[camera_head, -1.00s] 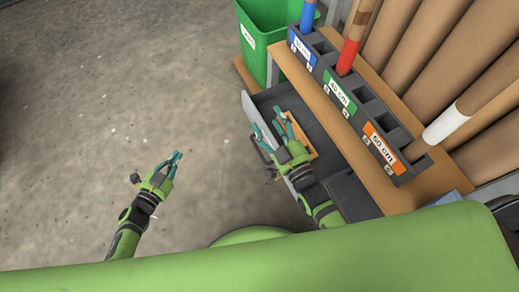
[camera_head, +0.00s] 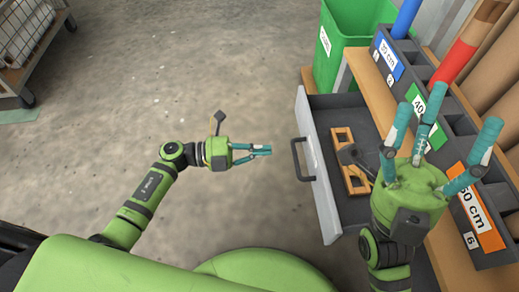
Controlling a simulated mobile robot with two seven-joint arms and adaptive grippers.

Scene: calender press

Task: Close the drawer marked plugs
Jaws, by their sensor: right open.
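An open drawer with a light grey front (camera_head: 318,170) and a dark handle (camera_head: 298,160) juts out left from under the wooden shelf. Its label is too small to read. A wooden piece (camera_head: 347,160) with cut-outs lies inside it. My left gripper (camera_head: 268,150) is left of the drawer handle, over the floor, apart from it, with its fingers close together. My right gripper (camera_head: 430,130) is above the right part of the drawer and the shelf edge, fingers spread and empty. It hides part of the drawer and the shelf labels.
A green bin (camera_head: 346,45) stands behind the drawer. A rack (camera_head: 402,62) with size labels and coloured tubes sits on the wooden shelf at right. A wheeled cart (camera_head: 28,45) is at top left. The floor (camera_head: 180,80) left of the drawer is clear.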

